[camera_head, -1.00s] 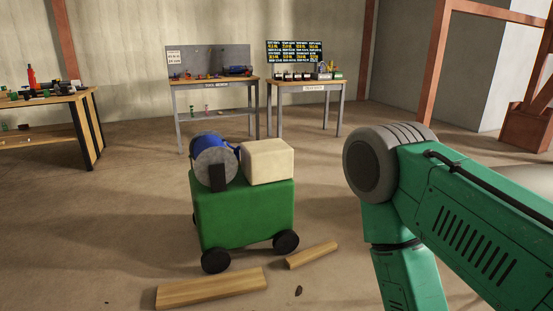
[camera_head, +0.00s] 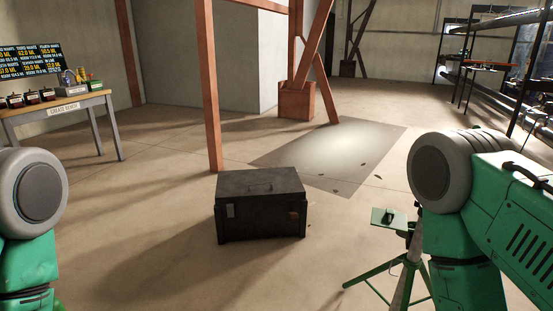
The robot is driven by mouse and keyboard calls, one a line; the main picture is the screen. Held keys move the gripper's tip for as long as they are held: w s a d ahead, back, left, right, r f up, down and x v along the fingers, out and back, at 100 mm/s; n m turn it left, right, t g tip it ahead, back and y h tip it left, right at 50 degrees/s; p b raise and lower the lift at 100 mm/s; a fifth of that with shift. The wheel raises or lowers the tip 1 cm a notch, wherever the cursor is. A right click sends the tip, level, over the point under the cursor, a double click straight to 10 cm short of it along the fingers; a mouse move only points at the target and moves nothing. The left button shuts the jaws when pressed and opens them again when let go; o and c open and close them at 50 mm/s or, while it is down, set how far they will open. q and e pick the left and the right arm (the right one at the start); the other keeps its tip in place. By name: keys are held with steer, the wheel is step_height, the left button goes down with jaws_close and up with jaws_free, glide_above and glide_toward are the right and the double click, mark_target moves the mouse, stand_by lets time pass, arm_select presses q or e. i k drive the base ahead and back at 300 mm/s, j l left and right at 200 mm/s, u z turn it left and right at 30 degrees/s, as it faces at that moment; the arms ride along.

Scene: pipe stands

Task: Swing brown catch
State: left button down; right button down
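A dark, nearly black chest (camera_head: 258,208) stands on the floor in the middle of the head view. It has a handle on its lid (camera_head: 260,187), a pale catch (camera_head: 230,211) at the left of its front and a brown catch (camera_head: 293,215) at the right. The lid looks closed. The exact position of the brown catch is too small to tell. My green arms show at the left and right edges; both grippers are out of the picture.
A green tripod stand (camera_head: 398,265) with a small plate stands right of the chest, close to my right arm. A brown post (camera_head: 209,90) rises behind the chest. A bench (camera_head: 62,112) is at the left and shelving (camera_head: 490,60) at the far right. The floor before the chest is clear.

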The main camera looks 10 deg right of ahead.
mark_target(295, 215)
steer(key=i+l, duration=0.1)
steer(key=i, duration=0.6)
steer(key=i+u, duration=0.15)
steer(key=i, duration=0.55)
steer(key=i+l, duration=0.2)
steer(key=i, duration=0.5)
steer(key=i+j+z, duration=0.2)
steer(key=i, duration=0.3)
steer(key=i+j+z, duration=0.2)
steer(key=i, duration=0.25)
steer(key=i+j+z, duration=0.2)
steer(key=i, duration=0.3)
steer(key=j+z, duration=0.1)
steer(key=z, duration=0.45)
